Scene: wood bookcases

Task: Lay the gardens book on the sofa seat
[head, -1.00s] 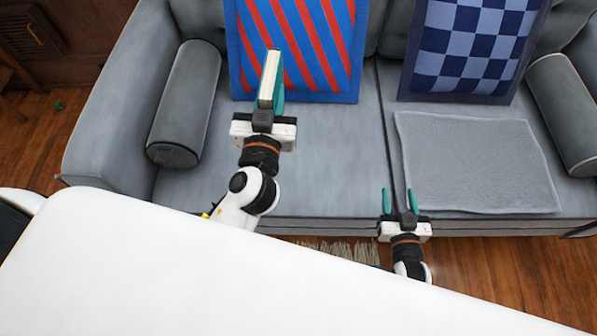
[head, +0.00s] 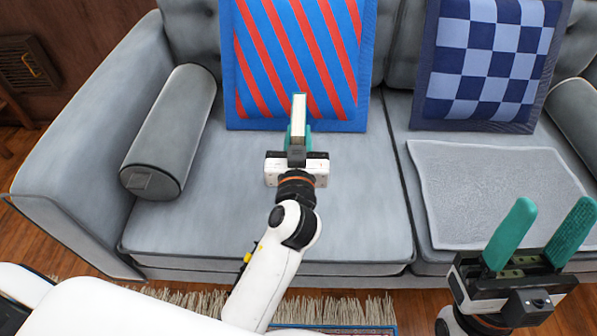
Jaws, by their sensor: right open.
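The book (head: 299,108) shows as a narrow upright block with pale page edges and a thin dark green cover edge; its title cannot be read. My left gripper (head: 298,140) is shut on it and holds it over the left seat cushion of the grey sofa (head: 230,185), in front of the striped pillow. The gap between book and seat cannot be judged. My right gripper (head: 540,235) is open and empty, its two green fingers spread, in front of the right seat cushion.
A red and blue striped pillow (head: 300,50) leans on the backrest behind the book. A blue checkered pillow (head: 490,65) stands at right. A grey folded blanket (head: 490,185) covers much of the right seat. A grey bolster (head: 170,130) lies by the left armrest. The left seat is otherwise bare.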

